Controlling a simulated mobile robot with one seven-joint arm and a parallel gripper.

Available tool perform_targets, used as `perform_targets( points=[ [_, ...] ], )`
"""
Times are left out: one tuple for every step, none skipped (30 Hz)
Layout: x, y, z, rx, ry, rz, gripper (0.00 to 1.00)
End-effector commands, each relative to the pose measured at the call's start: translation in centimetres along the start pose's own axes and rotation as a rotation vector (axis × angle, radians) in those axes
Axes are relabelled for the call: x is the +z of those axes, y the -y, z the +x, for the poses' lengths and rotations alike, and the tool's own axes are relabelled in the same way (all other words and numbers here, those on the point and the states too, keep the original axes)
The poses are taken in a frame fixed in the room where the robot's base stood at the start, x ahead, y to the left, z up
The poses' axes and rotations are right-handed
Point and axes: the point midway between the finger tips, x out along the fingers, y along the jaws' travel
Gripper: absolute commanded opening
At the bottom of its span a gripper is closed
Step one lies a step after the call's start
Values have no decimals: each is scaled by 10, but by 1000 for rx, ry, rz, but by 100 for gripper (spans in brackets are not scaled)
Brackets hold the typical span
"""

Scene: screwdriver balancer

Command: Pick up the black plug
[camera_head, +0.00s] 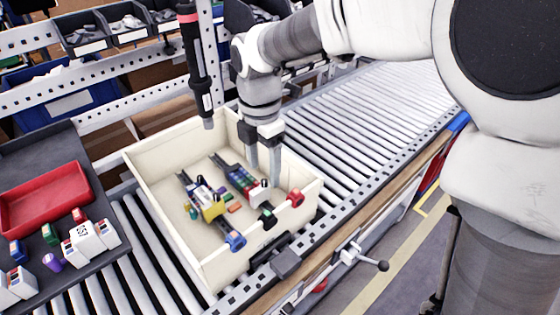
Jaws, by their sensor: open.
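A cream crate (172,220) stands on the roller conveyor. A small black plug (267,215) with a dark green tint sits at the crate's near wall, between a blue plug (235,240) and a red plug (295,198). My gripper (264,176) points down over the right part of the crate, its two fingers apart with nothing clearly held between them. The fingertips appear above and slightly behind the black plug in the picture. A small white block (259,191) shows just below the fingers. How far the fingertips are from the plug is hard to tell.
Dark rails with coloured blocks (238,178) and a yellow-white part (210,205) lie in the crate. A screwdriver (195,60) hangs above its back wall. A grey tray with a red bin (45,198) and white boxes stands left. The rollers (350,110) to the right are clear.

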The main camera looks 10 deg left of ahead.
Motion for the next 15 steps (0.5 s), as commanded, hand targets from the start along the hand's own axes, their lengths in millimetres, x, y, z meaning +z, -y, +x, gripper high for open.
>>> perform_targets(
  points=[
    [0,1,10,-5,-2,-3,71],
    [-1,1,16,-6,-2,-3,71],
    [-1,1,24,-5,-2,-3,71],
    [-1,1,31,-6,-2,-3,71],
    [-1,1,38,-6,-2,-3,71],
    [-1,1,46,-6,-2,-2,71],
    [-1,1,53,-6,-2,-1,71],
    [-1,2,60,-6,-3,0,71],
    [-1,2,69,-6,-2,0,71],
    [-1,1,75,-4,-2,0,71],
    [-1,2,81,-6,-2,0,71],
    [-1,2,89,-5,-2,1,71],
    [0,2,94,-5,-1,1,71],
    [0,1,98,-3,-1,1,71],
    [0,1,104,-4,-1,1,71]
  ],
)
